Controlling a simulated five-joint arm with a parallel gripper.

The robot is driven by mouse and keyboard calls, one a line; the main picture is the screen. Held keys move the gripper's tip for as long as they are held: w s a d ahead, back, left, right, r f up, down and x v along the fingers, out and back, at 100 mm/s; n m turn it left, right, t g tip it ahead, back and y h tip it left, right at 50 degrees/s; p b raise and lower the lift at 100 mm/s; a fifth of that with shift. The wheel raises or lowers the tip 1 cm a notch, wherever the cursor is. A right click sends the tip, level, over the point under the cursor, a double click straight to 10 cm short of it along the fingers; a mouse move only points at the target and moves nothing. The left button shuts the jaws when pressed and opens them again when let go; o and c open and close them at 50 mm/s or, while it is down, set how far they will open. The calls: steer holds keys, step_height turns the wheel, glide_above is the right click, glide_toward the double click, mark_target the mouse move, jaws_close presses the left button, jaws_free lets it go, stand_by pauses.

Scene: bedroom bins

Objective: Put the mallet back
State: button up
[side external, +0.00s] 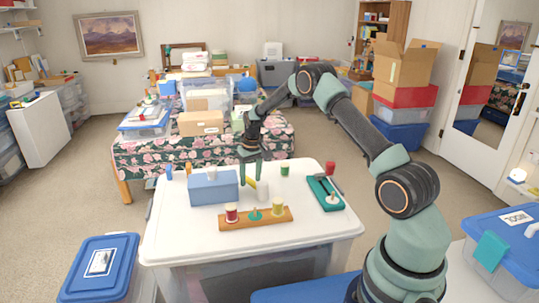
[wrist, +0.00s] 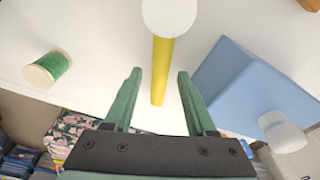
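The mallet has a white head (side external: 263,190) and a yellow handle (side external: 250,184), and is on the white tabletop right of the blue box (side external: 213,188). In the wrist view its pale head (wrist: 169,14) is at the top edge, and its yellow handle (wrist: 161,72) runs down between my fingers. My gripper (side external: 251,172) points down over the handle end. In the wrist view my gripper (wrist: 159,73) is open, with a gap between each finger and the handle. I cannot tell whether the fingertips are level with the handle.
A wooden rack (side external: 273,216) with several spools stands at the front. A green tray (side external: 316,187) holding small items lies at the right.

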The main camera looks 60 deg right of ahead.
mark_target(253, 181)
steer(key=shift+r, duration=0.1)
steer(key=s+a+r+n, duration=0.1)
steer(key=s+a+r, duration=0.15)
steer(key=r, duration=0.65)
steer(key=s+a+r, duration=0.1)
steer(key=a+r, duration=0.3)
steer(key=r, duration=0.6)
steer(key=s+a+r+n+t, duration=0.2)
steer(key=s+a, duration=0.6)
steer(key=s, duration=0.1)
steer(key=s+a+r+n+t, duration=0.2)
steer(key=s+a, duration=0.6)
steer(key=s, duration=0.1)
steer(key=shift+s+a+r+y, duration=0.25)
steer(key=shift+a+y, duration=0.05)
steer(key=shift+a, duration=0.1)
